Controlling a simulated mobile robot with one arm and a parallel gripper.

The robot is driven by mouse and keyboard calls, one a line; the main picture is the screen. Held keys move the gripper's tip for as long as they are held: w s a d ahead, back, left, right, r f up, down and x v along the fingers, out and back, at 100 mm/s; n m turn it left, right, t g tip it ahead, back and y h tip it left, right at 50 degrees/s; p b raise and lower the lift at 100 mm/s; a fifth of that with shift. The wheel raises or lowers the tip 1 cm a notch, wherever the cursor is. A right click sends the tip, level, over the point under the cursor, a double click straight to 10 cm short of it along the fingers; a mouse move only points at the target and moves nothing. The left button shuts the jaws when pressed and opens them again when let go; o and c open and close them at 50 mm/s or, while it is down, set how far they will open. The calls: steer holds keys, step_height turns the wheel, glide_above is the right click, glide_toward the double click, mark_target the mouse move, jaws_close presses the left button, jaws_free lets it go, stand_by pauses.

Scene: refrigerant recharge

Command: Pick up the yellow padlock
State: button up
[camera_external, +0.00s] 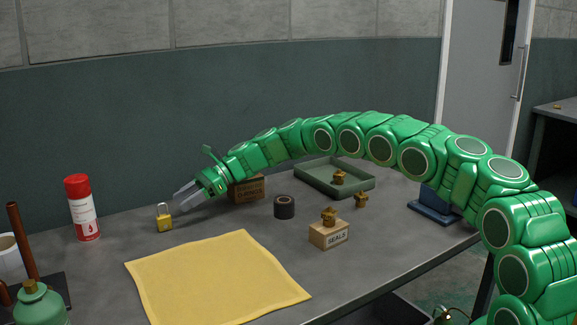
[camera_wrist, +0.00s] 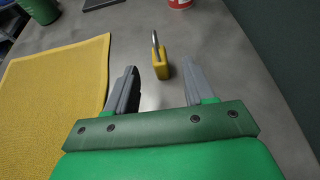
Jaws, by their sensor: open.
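The yellow padlock (camera_external: 165,219) with a silver shackle stands upright on the grey table, behind the yellow cloth, in the external view. In the wrist view the padlock (camera_wrist: 161,64) is ahead of my gripper, roughly between the lines of the two fingers and a little beyond their tips. My gripper (camera_external: 182,197) is open and empty, just to the right of the padlock in the external view. Its two grey fingers (camera_wrist: 160,73) are spread apart in the wrist view. I see no contact between them and the padlock.
A yellow cloth (camera_external: 217,278) lies in front. A red-capped can (camera_external: 83,208) stands left of the padlock. A brown box (camera_external: 247,189), black tape roll (camera_external: 284,207), SEALS box (camera_external: 329,234) and green tray (camera_external: 314,179) stand to the right. A green bottle (camera_external: 41,305) is at front left.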

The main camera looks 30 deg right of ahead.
mark_target(163, 215)
steer(key=shift+f+x, duration=0.15)
steer(key=shift+x, duration=1.85)
steer(key=shift+f+x, duration=0.1)
steer(key=shift+x, duration=1.85)
steer(key=shift+s+d, duration=0.1)
steer(key=shift+d, duration=0.05)
jaws_close()
